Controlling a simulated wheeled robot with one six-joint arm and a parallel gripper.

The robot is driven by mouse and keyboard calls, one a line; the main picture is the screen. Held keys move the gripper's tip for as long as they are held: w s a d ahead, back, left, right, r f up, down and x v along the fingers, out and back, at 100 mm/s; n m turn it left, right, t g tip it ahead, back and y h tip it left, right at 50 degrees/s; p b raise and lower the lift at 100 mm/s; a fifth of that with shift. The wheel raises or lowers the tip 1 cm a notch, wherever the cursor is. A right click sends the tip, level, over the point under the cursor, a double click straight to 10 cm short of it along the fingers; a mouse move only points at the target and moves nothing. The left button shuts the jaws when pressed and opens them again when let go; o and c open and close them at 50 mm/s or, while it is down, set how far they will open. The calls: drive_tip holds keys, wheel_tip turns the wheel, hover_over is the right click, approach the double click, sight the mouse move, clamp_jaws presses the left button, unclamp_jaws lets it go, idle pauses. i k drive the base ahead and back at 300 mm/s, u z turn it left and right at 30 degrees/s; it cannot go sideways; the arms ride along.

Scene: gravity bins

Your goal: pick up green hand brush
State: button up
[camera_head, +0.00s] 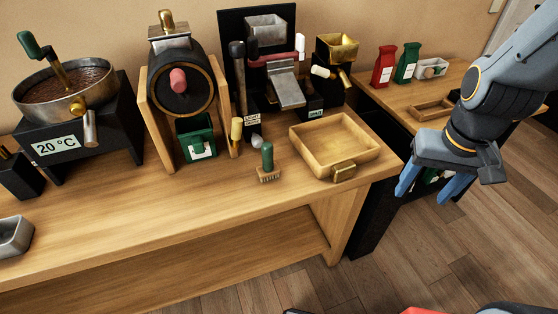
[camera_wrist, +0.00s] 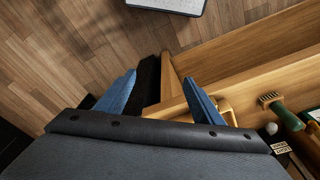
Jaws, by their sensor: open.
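The green hand brush (camera_head: 268,162) has an upright green handle and pale bristles at its base. It stands on the wooden counter (camera_head: 175,208), left of a wooden tray. In the wrist view the brush (camera_wrist: 282,111) shows at the right edge, with its bristles toward the upper left. My gripper (camera_head: 433,192) is open and empty, its blue fingers pointing down. It is beyond the counter's right end, over the floor, well to the right of the brush. In the wrist view my gripper (camera_wrist: 160,92) has its fingers wide apart.
The wooden tray (camera_head: 372,157) lies between the brush and my gripper. Behind the brush are a small yellow-topped item (camera_head: 236,130), a green bin (camera_head: 197,137) and a drum machine (camera_head: 181,82). The counter front left of the brush is clear.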

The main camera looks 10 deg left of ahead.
sight(270, 170)
drive_tip(key=k, duration=1.25)
drive_tip(key=u, duration=1.05)
drive_tip(key=i, duration=1.5)
drive_tip(key=z, duration=0.5)
